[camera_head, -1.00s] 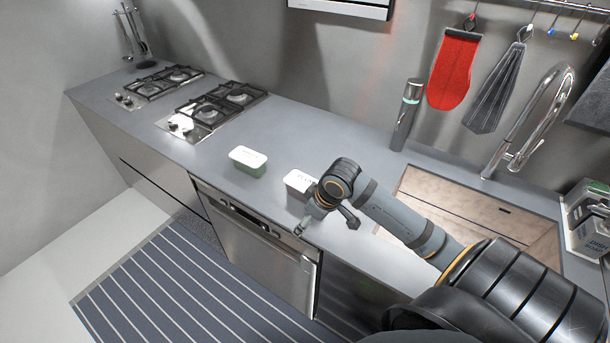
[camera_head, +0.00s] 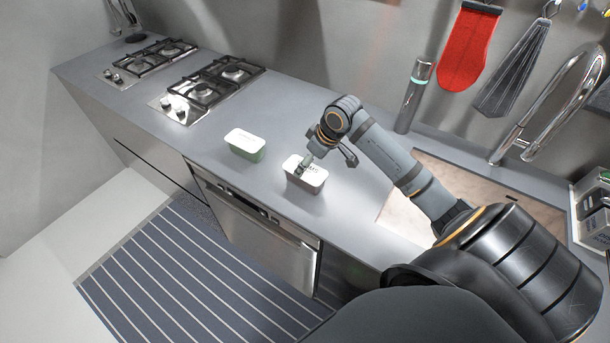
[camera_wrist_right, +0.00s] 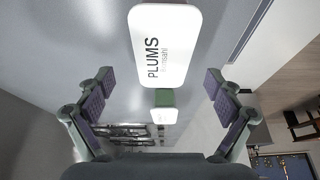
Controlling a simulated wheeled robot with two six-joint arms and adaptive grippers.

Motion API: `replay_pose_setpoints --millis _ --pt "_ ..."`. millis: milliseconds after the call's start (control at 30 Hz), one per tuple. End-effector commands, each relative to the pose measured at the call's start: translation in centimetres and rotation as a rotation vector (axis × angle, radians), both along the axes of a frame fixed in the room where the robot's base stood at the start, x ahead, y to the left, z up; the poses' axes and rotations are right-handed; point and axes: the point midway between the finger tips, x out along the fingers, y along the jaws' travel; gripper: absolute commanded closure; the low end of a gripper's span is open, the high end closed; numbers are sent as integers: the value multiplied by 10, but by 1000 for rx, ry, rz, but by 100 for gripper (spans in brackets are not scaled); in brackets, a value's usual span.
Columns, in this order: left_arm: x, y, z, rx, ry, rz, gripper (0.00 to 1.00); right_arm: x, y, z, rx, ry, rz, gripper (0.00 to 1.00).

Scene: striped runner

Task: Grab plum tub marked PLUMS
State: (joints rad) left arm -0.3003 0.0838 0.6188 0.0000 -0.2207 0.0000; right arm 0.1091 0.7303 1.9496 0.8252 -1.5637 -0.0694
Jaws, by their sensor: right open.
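The plum tub (camera_head: 306,175), with a white lid and dark sides, stands on the grey counter near its front edge. In the right wrist view its white lid (camera_wrist_right: 165,45) reads PLUMS and lies ahead of the fingers, near the top of the picture. My right gripper (camera_head: 325,158) is over and beside the tub in the head view, hiding a bit of its lid. In the right wrist view this gripper (camera_wrist_right: 158,90) is open, with nothing between its fingers. My left gripper is not in view.
A second white-lidded tub with green sides (camera_head: 245,144) stands left of the plum tub. Two gas hobs (camera_head: 205,88) lie further left. A grey cylinder (camera_head: 414,97) stands at the back, by the sink (camera_head: 480,205). The counter between is clear.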

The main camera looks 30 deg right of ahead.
Motion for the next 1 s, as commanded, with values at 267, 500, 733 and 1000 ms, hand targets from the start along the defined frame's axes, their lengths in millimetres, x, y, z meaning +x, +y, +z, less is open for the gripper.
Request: replay_pose_setpoints --millis 267,500,733,1000 --pt "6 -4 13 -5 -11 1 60 11 7 -38 5 2 -2 8" --pt "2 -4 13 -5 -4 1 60 14 8 -49 0 0 1 8" --pt "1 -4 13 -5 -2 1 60 14 8 -49 0 0 0 8" --pt "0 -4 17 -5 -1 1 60 14 7 -52 1 1 -1 8"
